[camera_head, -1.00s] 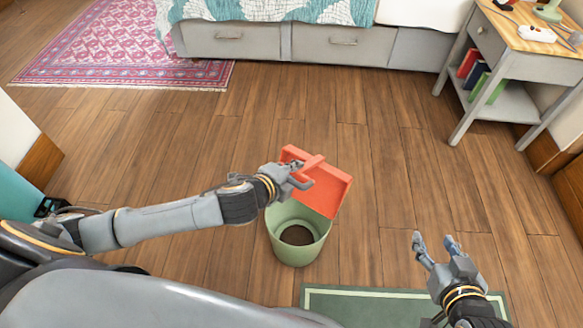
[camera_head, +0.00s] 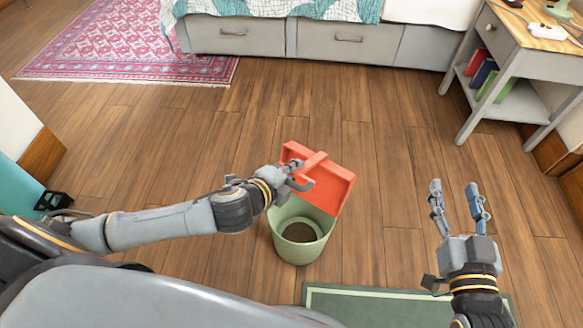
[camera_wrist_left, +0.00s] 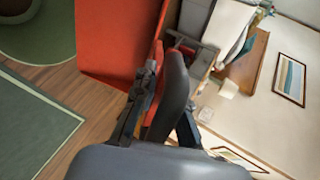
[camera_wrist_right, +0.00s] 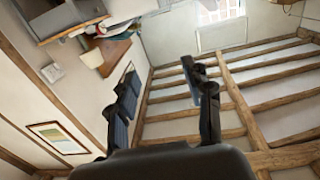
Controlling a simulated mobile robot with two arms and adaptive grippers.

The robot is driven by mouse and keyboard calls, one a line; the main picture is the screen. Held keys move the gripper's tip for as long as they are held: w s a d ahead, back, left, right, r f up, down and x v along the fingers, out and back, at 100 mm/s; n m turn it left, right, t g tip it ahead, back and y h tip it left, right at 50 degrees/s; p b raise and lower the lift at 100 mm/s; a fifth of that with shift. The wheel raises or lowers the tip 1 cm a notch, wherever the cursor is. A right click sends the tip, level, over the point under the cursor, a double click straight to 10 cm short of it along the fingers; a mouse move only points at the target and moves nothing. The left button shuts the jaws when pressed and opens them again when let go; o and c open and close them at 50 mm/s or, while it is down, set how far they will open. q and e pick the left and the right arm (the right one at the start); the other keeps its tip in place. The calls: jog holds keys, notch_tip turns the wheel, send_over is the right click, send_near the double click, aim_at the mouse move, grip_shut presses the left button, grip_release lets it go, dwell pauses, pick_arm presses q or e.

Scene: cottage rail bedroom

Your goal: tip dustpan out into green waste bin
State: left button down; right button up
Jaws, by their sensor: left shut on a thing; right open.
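The red dustpan (camera_head: 330,186) is tilted over the back right rim of the green waste bin (camera_head: 291,251) in the head view. My left gripper (camera_head: 298,178) is shut on its handle. The dustpan also fills the upper left of the left wrist view (camera_wrist_left: 110,40). The bin stands upright on the floor, with a dark brown bottom or contents inside; I cannot tell which. I cannot see whether anything is left in the pan. My right gripper (camera_head: 456,190) is open and empty, right of the bin, with fingers pointing away from me.
A green mat (camera_head: 380,308) with a pale border lies in front of the bin. A grey nightstand (camera_head: 520,55) stands at the upper right and a bed with drawers (camera_head: 290,40) at the back. A pink rug (camera_head: 130,40) lies upper left. Wooden floor between is clear.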

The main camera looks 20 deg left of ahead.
notch_tip(320, 180, up, 10)
jog(key=s+t+y+b, duration=0.2)
jog(key=t, duration=0.4)
jog(key=shift+s+a+f, duration=0.15)
jog(key=shift+a, duration=0.25)
jog(key=shift+a+y, duration=0.3)
jog(key=shift+a, duration=0.3)
jog(key=shift+d, duration=0.1)
dwell(0.4)
